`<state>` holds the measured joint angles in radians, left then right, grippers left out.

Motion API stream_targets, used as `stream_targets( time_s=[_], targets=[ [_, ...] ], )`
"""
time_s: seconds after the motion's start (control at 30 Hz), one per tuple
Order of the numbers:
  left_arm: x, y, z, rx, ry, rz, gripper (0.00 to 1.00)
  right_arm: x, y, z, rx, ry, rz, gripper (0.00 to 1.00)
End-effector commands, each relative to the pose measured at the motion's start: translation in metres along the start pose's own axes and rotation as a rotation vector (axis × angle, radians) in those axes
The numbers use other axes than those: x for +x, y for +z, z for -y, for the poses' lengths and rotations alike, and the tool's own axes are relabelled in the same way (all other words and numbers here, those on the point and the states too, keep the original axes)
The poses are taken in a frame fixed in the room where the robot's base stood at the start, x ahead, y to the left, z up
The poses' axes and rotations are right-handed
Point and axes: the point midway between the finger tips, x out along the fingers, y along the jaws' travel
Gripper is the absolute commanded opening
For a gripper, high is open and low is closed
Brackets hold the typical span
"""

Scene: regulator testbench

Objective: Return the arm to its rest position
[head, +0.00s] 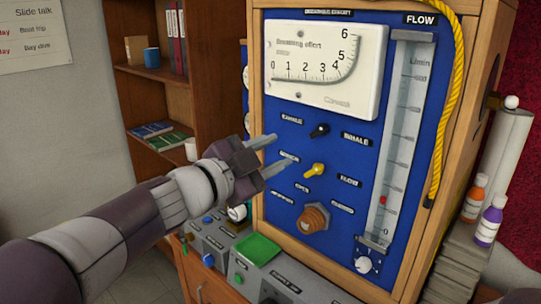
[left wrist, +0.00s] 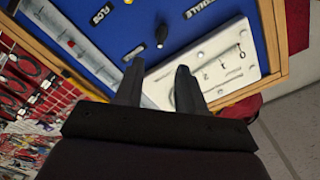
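My left arm comes in from the left in the head view. My left gripper (head: 273,157) is in front of the left part of the blue test panel (head: 385,135), with its two fingers apart and nothing between them. In the left wrist view the fingers of the gripper (left wrist: 157,78) are also apart and empty, pointing toward the panel. The black knob (head: 319,131) and yellow knob (head: 315,170) are to the right of the fingertips in the head view, with a visible gap. My right gripper is not in view.
The panel carries a white gauge (head: 322,68), a flow tube (head: 398,140) and a brown knob (head: 315,217). A control box (head: 285,285) with a green pad (head: 257,249) stands below. Orange (head: 475,198) and purple (head: 488,221) bottles stand right. A wooden shelf (head: 155,75) is behind.

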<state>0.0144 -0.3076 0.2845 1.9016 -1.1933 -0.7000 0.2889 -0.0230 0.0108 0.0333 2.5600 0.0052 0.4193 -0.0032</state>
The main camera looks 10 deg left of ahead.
Motion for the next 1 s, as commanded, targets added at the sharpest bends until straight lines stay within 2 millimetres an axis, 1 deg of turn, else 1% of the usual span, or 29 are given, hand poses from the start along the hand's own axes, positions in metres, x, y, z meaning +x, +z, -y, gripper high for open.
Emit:
stream_targets(
  time_s=[0.17,0.23,0.27,0.33,0.37,0.4,0.47,0.5,0.57,0.6,0.63,0.7,0.8,0.9,1.0],
  targets=[
    [0.0,0.0,0.0,0.003,0.0,-0.001,0.39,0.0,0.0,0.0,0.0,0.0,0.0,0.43],
    [0.0,0.008,0.004,0.016,-0.02,0.041,0.39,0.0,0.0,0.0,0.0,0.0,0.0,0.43],
    [-0.001,0.018,0.008,0.002,-0.046,0.083,0.39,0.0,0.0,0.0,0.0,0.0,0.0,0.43],
    [-0.01,0.059,0.01,-0.09,-0.118,0.245,0.39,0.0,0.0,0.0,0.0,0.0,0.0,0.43],
    [-0.017,0.083,0.005,-0.15,-0.143,0.335,0.39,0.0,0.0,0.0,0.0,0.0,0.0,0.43],
    [-0.028,0.117,-0.008,-0.24,-0.163,0.466,0.39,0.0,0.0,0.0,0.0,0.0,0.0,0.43],
    [-0.053,0.166,-0.04,-0.385,-0.166,0.674,0.39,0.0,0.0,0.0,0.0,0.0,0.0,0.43],
    [-0.072,0.192,-0.067,-0.482,-0.153,0.808,0.39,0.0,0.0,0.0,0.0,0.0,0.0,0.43],
    [-0.102,0.221,-0.111,-0.62,-0.115,0.995,0.39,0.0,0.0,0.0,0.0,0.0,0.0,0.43],
    [-0.123,0.233,-0.14,-0.706,-0.084,1.108,0.39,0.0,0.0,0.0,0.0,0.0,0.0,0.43],
    [-0.137,0.239,-0.161,-0.767,-0.058,1.186,0.39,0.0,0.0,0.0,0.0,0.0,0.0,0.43],
    [-0.167,0.244,-0.205,-0.894,0.0,1.338,0.39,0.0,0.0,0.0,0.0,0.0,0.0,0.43],
    [-0.197,0.241,-0.249,-1.027,0.061,1.487,0.39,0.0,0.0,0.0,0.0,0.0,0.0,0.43],
    [-0.211,0.24,-0.271,-1.086,0.089,1.556,0.39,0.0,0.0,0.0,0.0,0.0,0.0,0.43],
    [-0.211,0.241,-0.274,-1.083,0.101,1.568,0.39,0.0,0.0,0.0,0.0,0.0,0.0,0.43]
  ],
)
